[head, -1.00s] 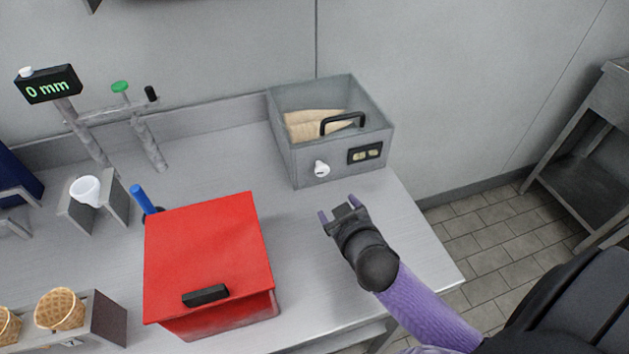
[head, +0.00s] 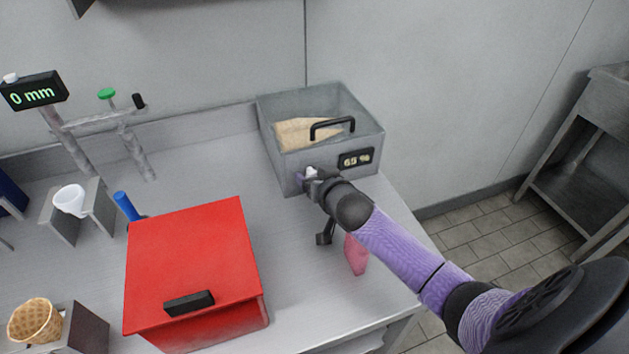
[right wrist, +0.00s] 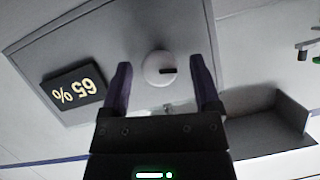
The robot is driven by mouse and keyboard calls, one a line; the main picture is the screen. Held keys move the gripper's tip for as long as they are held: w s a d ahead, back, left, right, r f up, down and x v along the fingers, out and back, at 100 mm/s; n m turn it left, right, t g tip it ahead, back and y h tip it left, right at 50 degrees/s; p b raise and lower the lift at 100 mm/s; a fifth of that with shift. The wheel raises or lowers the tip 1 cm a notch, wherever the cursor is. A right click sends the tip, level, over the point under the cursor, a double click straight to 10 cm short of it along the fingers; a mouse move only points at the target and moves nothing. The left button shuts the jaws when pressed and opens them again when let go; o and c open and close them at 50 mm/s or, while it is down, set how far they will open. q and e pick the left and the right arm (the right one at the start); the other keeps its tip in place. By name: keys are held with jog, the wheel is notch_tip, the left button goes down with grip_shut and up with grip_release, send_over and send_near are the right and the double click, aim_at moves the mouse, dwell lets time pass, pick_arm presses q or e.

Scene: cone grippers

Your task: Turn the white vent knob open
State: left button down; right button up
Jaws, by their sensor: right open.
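The white vent knob (right wrist: 157,69) is a round dial with a dark mark on the front of a grey box (head: 290,176). In the right wrist view it sits between the two purple fingers of my right gripper (right wrist: 161,80), with a gap on each side. In the head view my right gripper (head: 309,178) is at the box front and mostly covers the knob (head: 311,171). The right gripper is open and empty. A display (head: 356,159) beside the knob reads 65 %. My left gripper is not in view.
The box holds cones (head: 305,133) and has a black handle (head: 333,125). A red box (head: 195,260) stands on the counter to the left. A pink object (head: 356,254) lies below my right arm. The counter between the red and grey boxes is clear.

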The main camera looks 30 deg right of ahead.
jog(key=shift+c, duration=0.2)
grip_shut()
jog(key=shift+a+r+n+p, duration=0.1)
jog(key=shift+r+n+p, duration=0.25)
jog(key=shift+p, duration=0.35)
jog(key=shift+f+n+h, duration=0.3)
jog(key=shift+n+h, duration=0.15)
jog(key=shift+h, duration=0.05)
jog(key=shift+o, duration=0.2)
grip_release()
jog(key=p+v, duration=0.4)
jog(key=v, duration=0.5)
jog(key=shift+s+r, duration=0.25)
jog(key=shift+s, duration=0.05)
